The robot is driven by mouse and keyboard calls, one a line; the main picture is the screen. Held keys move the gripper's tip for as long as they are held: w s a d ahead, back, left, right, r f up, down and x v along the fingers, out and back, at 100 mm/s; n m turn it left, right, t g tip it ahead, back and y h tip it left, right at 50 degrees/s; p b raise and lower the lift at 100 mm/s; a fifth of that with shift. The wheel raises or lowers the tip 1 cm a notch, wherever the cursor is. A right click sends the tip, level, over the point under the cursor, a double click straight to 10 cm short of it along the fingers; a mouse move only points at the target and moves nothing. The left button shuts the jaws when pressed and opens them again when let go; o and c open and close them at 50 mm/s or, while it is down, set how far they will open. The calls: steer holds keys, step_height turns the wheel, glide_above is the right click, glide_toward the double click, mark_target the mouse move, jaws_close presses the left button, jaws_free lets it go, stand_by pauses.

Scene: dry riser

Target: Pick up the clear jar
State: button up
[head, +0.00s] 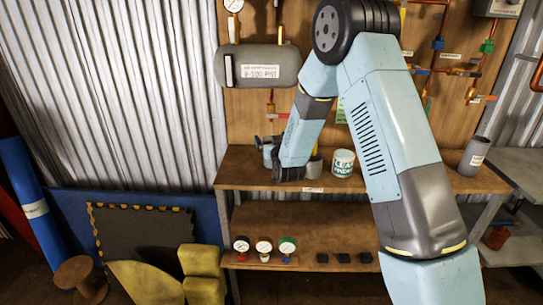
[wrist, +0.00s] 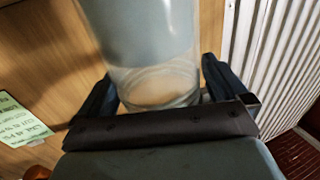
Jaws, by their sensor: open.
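The clear jar (wrist: 150,45) fills the upper middle of the wrist view. It is see-through, with a round rimmed end towards my gripper. My gripper (wrist: 160,95) is open, with one dark finger on each side of the jar. The jar's near end lies between the fingers; I cannot tell whether either finger touches it. In the head view my gripper is low over the left end of the upper shelf, mostly hidden by my wrist, and I cannot make out the jar clearly there.
A white tub with green lettering (head: 343,163) stands on the upper wooden shelf (head: 235,171), right of my wrist. A grey cylinder (head: 473,157) stands at the shelf's right. A grey tank (head: 256,66) hangs above. Gauges (head: 264,248) and black blocks (head: 344,258) sit on the lower shelf.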

steer(key=c, duration=1.5)
steer(key=shift+c, duration=0.2)
steer(key=shift+r, duration=0.1)
